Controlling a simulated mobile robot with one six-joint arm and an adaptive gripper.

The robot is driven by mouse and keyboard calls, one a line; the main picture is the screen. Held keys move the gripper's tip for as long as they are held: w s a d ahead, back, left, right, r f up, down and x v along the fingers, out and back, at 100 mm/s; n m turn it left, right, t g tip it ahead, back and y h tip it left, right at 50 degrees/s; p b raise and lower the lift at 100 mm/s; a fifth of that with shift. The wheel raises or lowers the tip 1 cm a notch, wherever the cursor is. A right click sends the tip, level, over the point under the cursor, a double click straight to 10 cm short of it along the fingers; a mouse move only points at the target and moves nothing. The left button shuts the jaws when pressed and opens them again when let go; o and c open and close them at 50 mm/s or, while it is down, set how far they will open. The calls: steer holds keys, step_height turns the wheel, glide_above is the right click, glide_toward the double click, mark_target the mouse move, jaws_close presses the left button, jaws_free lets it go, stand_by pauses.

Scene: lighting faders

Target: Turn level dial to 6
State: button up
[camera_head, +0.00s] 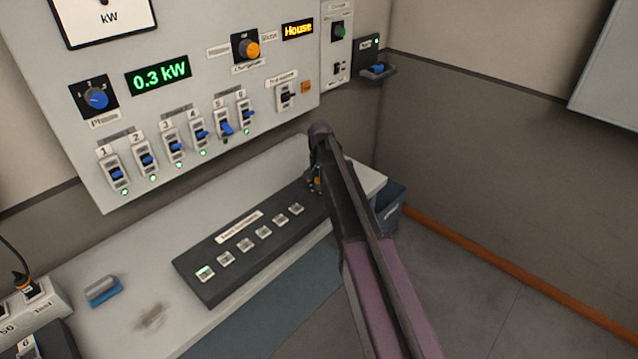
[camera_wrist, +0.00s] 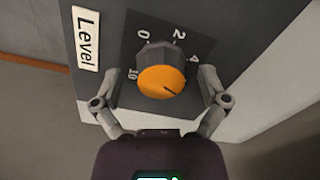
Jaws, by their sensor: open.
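The level dial (camera_wrist: 163,80) shows in the wrist view as a dark knob with an orange cap, beside a white "Level" label (camera_wrist: 87,39). Marks 0, 2, 4 and 10 show around it; the lower marks are hidden. The dark line on the cap points to the lower right, past the 4 side. My gripper (camera_wrist: 160,86) is open, with one finger on each side of the knob. I cannot tell whether the fingers touch it. In the head view my arm covers most of the dial; a bit of orange (camera_head: 318,181) shows beside my gripper (camera_head: 317,172).
The dark sloped console (camera_head: 190,268) carries a row of small buttons. The wall panel (camera_head: 200,75) above has a blue phase dial (camera_head: 96,98), another orange-capped dial (camera_head: 247,48) and several blue sliders. A blue bin (camera_head: 392,207) stands right of the desk, near my arm.

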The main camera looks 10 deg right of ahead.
steer(key=c, duration=1.2)
steer(key=shift+o, duration=0.2)
steer(key=shift+s+m, duration=0.1)
steer(key=shift+m, duration=0.2)
steer(key=o, duration=1.2)
steer(key=shift+c, duration=0.2)
steer(key=shift+r, duration=0.15)
